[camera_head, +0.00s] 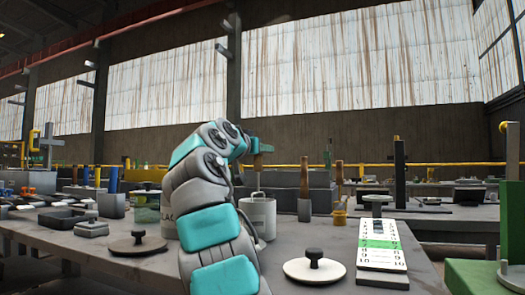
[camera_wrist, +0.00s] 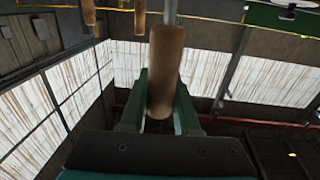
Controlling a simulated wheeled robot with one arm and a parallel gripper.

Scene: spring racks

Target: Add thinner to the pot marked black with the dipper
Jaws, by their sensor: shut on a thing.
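My gripper (camera_head: 257,146) is raised over the bench, reaching away from me. In the wrist view its green fingers are shut on a wooden handle (camera_wrist: 167,62) with a thin metal rod beyond it; I take this to be the dipper. In the head view the dipper's handle (camera_head: 258,161) shows below the fingers, above a pale pot (camera_head: 263,217). Whether its lower end is inside that pot is not clear. Left of my arm a pot (camera_head: 168,222) shows the letters "LAC", partly hidden by the arm. The thinner cannot be made out.
A dark knobbed lid (camera_head: 136,244) and a pale knobbed lid (camera_head: 314,270) lie on the near bench. A numbered board with a green band (camera_head: 380,247) lies to the right. Several trays crowd the left.

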